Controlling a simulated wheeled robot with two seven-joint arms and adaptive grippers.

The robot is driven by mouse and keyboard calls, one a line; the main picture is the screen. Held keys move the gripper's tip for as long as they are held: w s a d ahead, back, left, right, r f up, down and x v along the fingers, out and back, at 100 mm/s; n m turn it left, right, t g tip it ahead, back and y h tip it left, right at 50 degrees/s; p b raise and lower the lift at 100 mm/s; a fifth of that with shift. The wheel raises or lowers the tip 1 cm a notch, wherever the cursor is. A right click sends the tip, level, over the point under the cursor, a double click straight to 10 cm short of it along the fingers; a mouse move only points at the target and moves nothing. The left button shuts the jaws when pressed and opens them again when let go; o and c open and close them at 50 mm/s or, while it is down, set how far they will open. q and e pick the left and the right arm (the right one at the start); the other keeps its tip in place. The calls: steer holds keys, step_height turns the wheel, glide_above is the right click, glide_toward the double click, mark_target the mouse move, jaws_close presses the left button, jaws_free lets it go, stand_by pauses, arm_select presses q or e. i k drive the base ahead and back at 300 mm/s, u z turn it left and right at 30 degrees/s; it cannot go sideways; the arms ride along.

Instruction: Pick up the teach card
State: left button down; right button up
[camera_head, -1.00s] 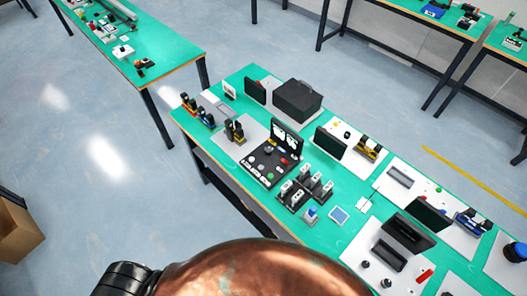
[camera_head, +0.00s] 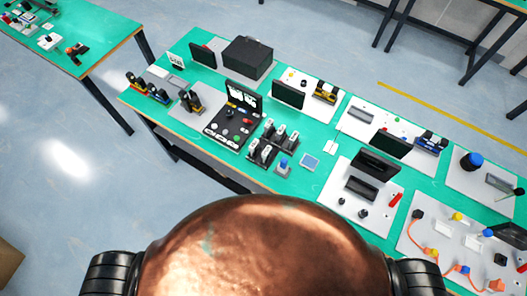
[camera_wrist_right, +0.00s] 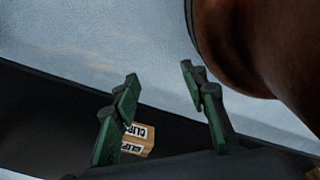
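Several small cards lie on the green table (camera_head: 300,184), and I cannot read which is the teach card. A blue card with a pale border (camera_head: 310,161) lies flat near the front edge. A small white card (camera_head: 331,146) lies to its right. A white printed card (camera_head: 176,60) stands at the far left end. My right gripper (camera_wrist_right: 159,75) shows in the right wrist view, its two green fingers apart with nothing held between them. Neither gripper shows in the head view.
A black control panel (camera_head: 233,128), a rack of white-topped switches (camera_head: 262,150) and a black case (camera_head: 248,58) crowd the table. Boards with small devices fill its right side. A cardboard box labelled CLIP (camera_wrist_right: 135,148) sits behind the fingers. Open floor (camera_head: 80,180) lies left.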

mark_target(266, 154)
steer(key=z, duration=0.8)
steer(key=k, duration=0.9)
steer(key=u, duration=0.95)
